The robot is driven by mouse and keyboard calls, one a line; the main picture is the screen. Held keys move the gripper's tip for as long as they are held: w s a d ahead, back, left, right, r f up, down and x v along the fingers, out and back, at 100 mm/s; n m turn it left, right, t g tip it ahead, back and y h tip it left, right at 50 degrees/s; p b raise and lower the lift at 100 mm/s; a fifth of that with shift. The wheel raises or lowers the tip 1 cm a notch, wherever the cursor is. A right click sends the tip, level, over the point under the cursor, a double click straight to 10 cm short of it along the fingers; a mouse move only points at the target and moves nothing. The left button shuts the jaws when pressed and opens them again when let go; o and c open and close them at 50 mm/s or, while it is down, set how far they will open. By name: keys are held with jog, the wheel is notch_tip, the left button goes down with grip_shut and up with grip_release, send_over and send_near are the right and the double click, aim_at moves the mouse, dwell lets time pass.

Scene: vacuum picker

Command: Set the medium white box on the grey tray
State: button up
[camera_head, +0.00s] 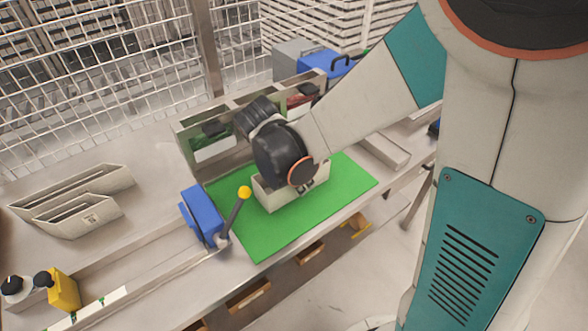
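A whitish open box (273,200) stands on the green mat (258,241), right below the dark wrist of my arm. My gripper (306,186) is at the box's top edge; the wrist hides most of the fingers and part of the box. I cannot tell whether the fingers touch or grip the box. No clearly grey tray can be picked out; a low, pale grey flat piece (382,151) lies right of the mat, partly behind my arm.
A blue device (203,214) with a yellow-knobbed lever (244,193) stands at the mat's left edge. Bins (207,147) stand behind the mat, before a wire fence (110,75).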

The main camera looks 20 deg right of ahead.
notch_tip(320, 180, up, 10)
jog(key=shift+s, duration=0.1)
dwell(0.5)
